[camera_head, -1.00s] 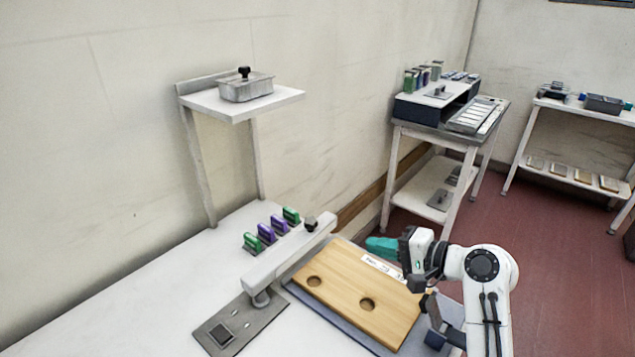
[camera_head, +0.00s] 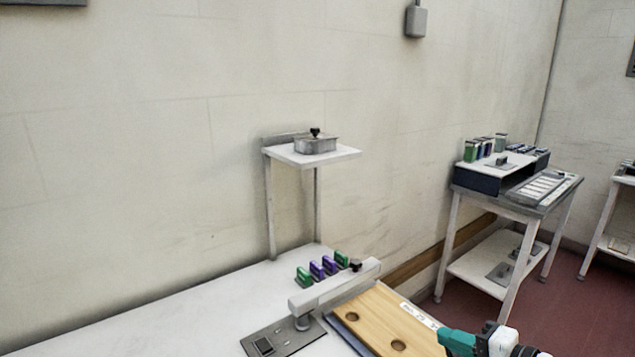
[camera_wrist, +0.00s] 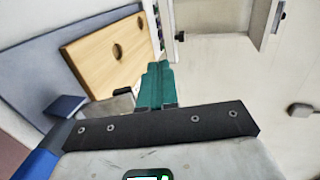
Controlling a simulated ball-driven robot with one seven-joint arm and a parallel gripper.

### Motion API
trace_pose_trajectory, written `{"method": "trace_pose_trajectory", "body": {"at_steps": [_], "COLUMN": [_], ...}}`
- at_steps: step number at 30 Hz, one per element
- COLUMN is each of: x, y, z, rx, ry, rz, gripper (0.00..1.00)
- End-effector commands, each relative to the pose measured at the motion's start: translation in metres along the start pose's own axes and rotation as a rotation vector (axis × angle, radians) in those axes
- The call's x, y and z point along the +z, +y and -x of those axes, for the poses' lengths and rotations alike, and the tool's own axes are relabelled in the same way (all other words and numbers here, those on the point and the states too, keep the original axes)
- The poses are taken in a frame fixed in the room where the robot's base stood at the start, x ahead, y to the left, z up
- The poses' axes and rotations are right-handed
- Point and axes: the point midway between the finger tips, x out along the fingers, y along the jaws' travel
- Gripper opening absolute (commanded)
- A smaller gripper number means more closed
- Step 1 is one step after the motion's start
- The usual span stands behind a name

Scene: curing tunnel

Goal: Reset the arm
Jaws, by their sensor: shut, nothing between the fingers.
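My gripper (camera_head: 457,342) is at the lower right of the head view, with teal fingers and a white and black wrist. Its shut teal fingers also show in the wrist view (camera_wrist: 156,82), with nothing between them. In the head view it is at the right side of a wooden board (camera_head: 385,322) with two round holes and a white label strip. The wrist view shows the board (camera_wrist: 108,52) to the left of the fingers. Most of my arm is outside the head view.
A pale bar (camera_head: 330,288) on a grey base plate stands left of the board, with green and purple blocks (camera_head: 317,270) behind it. A raised shelf (camera_head: 345,154) holds a metal box (camera_head: 316,145). A stand (camera_head: 452,230) is at the right. The table's left part (camera_head: 200,325) is clear.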

Motion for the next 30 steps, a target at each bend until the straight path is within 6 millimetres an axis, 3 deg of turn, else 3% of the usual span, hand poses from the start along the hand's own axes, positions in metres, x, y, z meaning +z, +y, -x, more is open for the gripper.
{"method": "trace_pose_trajectory", "body": {"at_steps": [2,11,20,26,30], "x": [0.0,0.024,0.062,0.102,0.132], "y": [0.0,0.042,0.104,0.157,0.188], "z": [0.0,0.007,0.03,0.072,0.118], "rx": [0.0,0.135,0.357,0.592,0.783], "ry": [0.0,0.013,0.005,-0.046,-0.117], "rz": [0.0,0.136,0.371,0.62,0.825], "gripper": [0.0,0.0,0.0,0.0,0.0]}}
